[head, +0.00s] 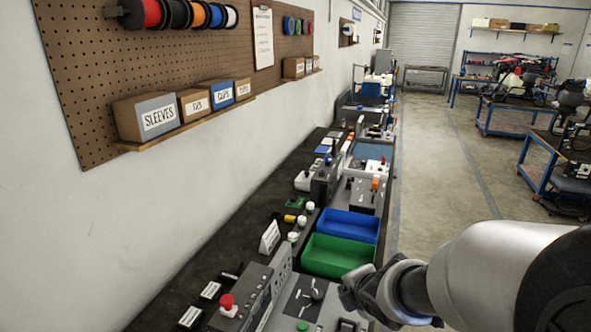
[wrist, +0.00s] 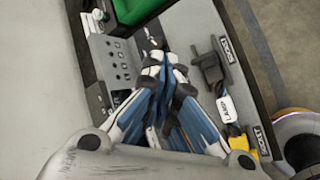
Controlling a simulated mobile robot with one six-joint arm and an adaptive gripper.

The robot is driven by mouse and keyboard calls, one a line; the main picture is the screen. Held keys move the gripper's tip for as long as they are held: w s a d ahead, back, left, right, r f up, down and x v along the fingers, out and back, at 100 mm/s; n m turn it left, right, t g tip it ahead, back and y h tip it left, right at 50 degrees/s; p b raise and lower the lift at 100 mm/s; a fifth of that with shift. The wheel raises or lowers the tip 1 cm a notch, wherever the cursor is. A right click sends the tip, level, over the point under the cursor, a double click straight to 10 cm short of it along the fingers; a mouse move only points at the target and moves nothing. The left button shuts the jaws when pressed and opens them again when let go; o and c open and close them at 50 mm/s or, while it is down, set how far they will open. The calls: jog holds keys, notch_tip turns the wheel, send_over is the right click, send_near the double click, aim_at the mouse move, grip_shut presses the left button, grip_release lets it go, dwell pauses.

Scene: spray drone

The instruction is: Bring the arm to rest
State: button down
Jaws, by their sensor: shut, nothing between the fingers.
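My arm comes in from the right edge of the head view. My gripper (head: 362,290) is at the bench's near end, in front of the green bin. In the wrist view, the blue and white fingers of my gripper (wrist: 168,72) come together at the tips. They are shut with nothing between them, over the grey unit (wrist: 186,27). A black plug (wrist: 208,68) with a white tag lies to the right of the fingertips. The fingers hide part of the grey unit.
The green bin (head: 336,256) and blue bin (head: 349,226) stand just beyond my gripper. A red button (head: 228,303) rises from a control box at the front. A yellow part (wrist: 239,143) is beside the right finger. The aisle floor (head: 437,150) is clear.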

jog(key=s+d+r+m+h, duration=0.2)
jog(key=s+d+r+m, duration=0.2)
jog(key=s+r+m, duration=0.3)
jog(key=s+a+r+m+g+y, duration=0.1)
jog(key=s+a+r+m+g, duration=0.1)
jog(key=s+m, duration=1.4)
jog(key=s+g, duration=0.1)
jog(key=s, duration=0.1)
jog(key=shift+s+g, duration=0.3)
jog(key=shift+g, duration=0.1)
jog(key=shift+w, duration=0.1)
